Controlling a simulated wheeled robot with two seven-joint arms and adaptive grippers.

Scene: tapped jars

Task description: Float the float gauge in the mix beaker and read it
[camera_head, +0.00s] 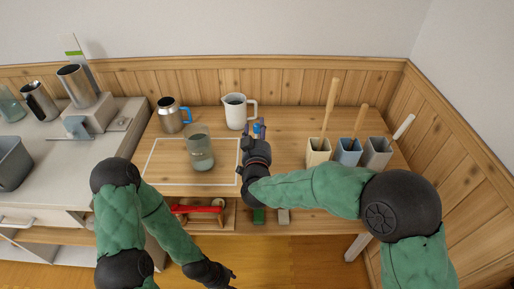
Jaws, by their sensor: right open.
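The mix beaker, which looks to be the clear glass vessel (201,152) with cloudy grey-green contents, stands upright inside a white outline on the wooden table. My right gripper (259,127) is open over the table, to the right of the beaker and apart from it. Small blue parts show at its fingertips; I cannot tell if they belong to it or to something behind. My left gripper (232,277) is low in front of the table, small and dark, and its jaws cannot be made out. I cannot make out the float gauge for certain.
A white jug (235,112) and a steel mug with a blue handle (170,115) stand behind. Cream (317,152), blue (348,153) and grey (377,153) holders with sticks stand right. A red item (197,209) lies at the lower shelf. A counter (60,150) is left.

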